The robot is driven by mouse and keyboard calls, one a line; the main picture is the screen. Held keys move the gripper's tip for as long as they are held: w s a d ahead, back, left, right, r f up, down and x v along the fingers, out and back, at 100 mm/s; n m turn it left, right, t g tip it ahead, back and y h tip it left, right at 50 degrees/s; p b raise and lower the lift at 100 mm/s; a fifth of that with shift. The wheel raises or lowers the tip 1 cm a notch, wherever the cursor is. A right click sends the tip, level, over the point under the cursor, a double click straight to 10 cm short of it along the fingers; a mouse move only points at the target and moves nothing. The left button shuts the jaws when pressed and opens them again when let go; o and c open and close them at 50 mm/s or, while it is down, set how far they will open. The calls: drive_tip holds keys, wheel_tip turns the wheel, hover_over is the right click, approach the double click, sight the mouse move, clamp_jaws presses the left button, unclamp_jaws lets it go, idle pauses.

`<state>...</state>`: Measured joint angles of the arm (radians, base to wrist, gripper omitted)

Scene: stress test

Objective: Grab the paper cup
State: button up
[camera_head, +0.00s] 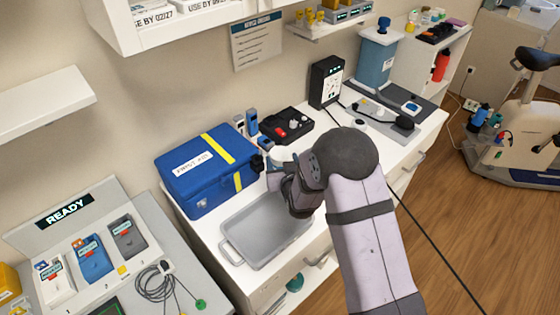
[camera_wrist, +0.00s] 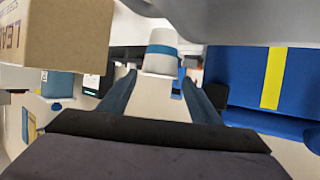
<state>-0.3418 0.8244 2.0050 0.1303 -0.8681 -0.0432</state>
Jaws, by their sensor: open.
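The paper cup (camera_wrist: 162,58), white with a blue band, shows in the wrist view just beyond and between my fingertips. In the head view a pale, partly hidden shape that looks like the cup (camera_head: 283,155) is just behind my gripper (camera_head: 268,168). My gripper, also in the wrist view (camera_wrist: 158,85), is open, with one finger on each side of the cup's line. Nothing is held. I cannot tell whether either finger touches the cup.
A blue case (camera_head: 205,170) with yellow stripes stands left of my gripper. A grey tray (camera_head: 232,248) lies in front. A black device with a red part (camera_head: 288,126) is behind. A cardboard box (camera_wrist: 65,52) fills the wrist view's upper left.

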sight(278, 151)
drive_tip(key=shift+w+f, duration=0.1)
drive_tip(key=shift+w, duration=0.15)
drive_tip(key=shift+w+a, duration=0.1)
drive_tip(key=p+x, duration=0.2)
drive_tip(key=x, duration=0.1)
drive_tip(key=shift+p+x, duration=0.45)
drive_tip(key=shift+x, duration=0.5)
drive_tip(key=shift+f, duration=0.15)
drive_tip(key=shift+c, duration=0.4)
drive_tip(key=c, duration=0.6)
